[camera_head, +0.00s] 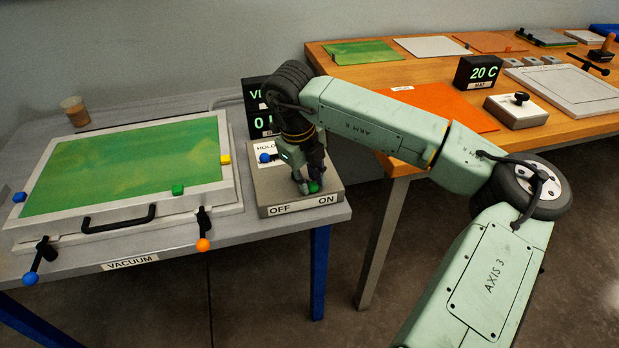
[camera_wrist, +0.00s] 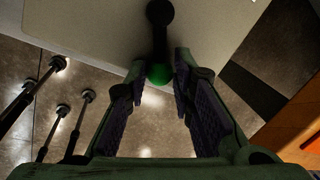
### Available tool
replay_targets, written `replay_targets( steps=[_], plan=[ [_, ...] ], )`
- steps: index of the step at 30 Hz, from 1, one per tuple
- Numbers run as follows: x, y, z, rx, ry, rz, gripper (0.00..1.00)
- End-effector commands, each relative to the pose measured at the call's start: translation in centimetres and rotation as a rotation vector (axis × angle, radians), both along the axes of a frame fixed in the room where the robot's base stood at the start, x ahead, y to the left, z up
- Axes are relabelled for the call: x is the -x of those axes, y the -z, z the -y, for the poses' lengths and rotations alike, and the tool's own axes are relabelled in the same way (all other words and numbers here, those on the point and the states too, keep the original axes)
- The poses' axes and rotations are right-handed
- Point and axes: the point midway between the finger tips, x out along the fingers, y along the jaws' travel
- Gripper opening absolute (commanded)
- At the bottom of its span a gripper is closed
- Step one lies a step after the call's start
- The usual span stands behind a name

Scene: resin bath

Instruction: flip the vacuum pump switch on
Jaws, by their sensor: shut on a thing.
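The vacuum pump switch is a grey box (camera_head: 270,198) on the front right of the grey bench, with OFF at the left of its front label and ON at the right. Its lever ends in a green knob (camera_head: 314,187), which stands right of the box's middle. In the wrist view the black lever (camera_wrist: 158,38) runs down to the green knob (camera_wrist: 160,75) between my fingers. My gripper (camera_head: 308,184) points down over the box and is shut on the green knob. The fingers hide part of the lever in the head view.
A blue knob (camera_head: 264,158) sits at the box's back left. A dark display (camera_head: 256,104) stands behind it, partly hidden by my wrist. A framed tray with a green sheet (camera_head: 120,165) fills the bench's left. A wooden table (camera_head: 440,150) stands right, across a floor gap.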

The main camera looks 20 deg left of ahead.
Motion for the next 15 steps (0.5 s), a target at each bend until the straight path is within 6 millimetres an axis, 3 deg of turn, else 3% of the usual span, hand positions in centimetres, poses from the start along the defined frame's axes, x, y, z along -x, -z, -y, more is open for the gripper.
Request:
replay_targets(
  steps=[15],
  plan=[
    [-0.57, -0.03, 0.28, -0.001, -0.131, 0.001, 0.00]
  ],
)
